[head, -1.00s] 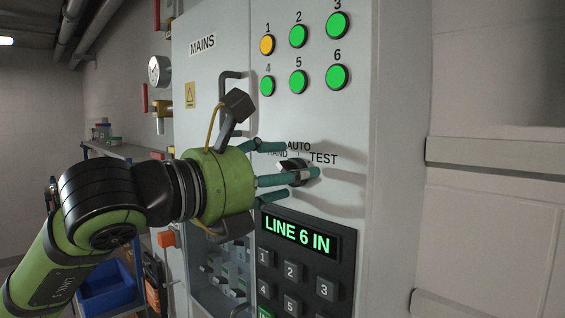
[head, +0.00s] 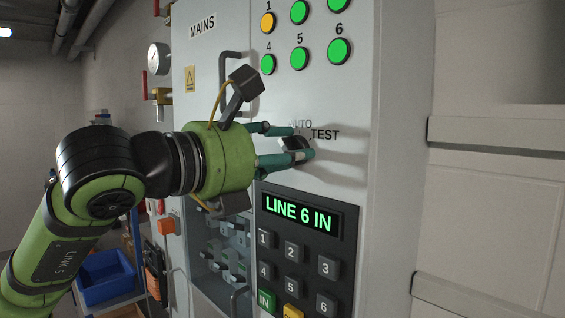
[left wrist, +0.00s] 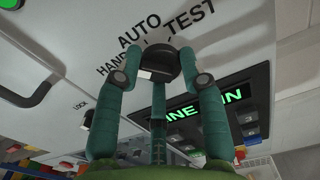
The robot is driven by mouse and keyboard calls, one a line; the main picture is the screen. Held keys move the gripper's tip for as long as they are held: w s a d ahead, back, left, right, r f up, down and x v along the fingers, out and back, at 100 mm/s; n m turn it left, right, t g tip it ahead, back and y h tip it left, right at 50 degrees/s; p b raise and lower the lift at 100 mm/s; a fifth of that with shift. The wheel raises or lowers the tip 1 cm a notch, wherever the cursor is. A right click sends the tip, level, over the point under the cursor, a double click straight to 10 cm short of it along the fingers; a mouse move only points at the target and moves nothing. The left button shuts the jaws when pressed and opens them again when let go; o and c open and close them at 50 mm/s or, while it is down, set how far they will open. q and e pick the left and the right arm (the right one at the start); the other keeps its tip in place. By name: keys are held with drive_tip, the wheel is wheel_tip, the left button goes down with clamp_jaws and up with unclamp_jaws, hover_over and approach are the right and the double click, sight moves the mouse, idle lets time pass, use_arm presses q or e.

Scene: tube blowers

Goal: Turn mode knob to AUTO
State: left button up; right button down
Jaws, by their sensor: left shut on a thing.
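The dark mode knob (head: 294,144) is on the grey panel, under the labels AUTO and TEST. In the left wrist view the knob (left wrist: 165,64) sits below HAND, AUTO and TEST, with a pale face on its near side. Which label it points to I cannot tell surely. My left gripper (head: 300,142), with green-blue fingers, is shut on the knob. In the left wrist view two fingers of the gripper (left wrist: 166,72) flank it and a third lies below. The fingers partly hide the knob and the labels in the head view. My right gripper is not in view.
Lit buttons (head: 300,58) are above the knob. A keypad with a LINE 6 IN display (head: 298,215) is just below. A door handle (head: 226,78) stands out left of the gripper. A blue bin (head: 105,277) is at lower left.

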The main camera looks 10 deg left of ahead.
use_arm(q)
drive_tip(key=m+b, duration=0.2)
drive_tip(key=m, duration=0.1)
drive_tip(key=shift+s+r+m+b, duration=0.1)
drive_tip(key=shift+r+m+b, duration=0.05)
drive_tip(key=shift+m+b, duration=0.2)
drive_tip(key=m+b, duration=0.2)
drive_tip(key=m, duration=0.2)
drive_tip(key=shift+r, duration=0.15)
drive_tip(key=shift+m, duration=0.25)
drive_tip(key=o, duration=1.1)
drive_tip(key=shift+c, duration=0.2)
drive_tip(key=shift+o, duration=0.3)
drive_tip(key=shift+d, duration=0.15)
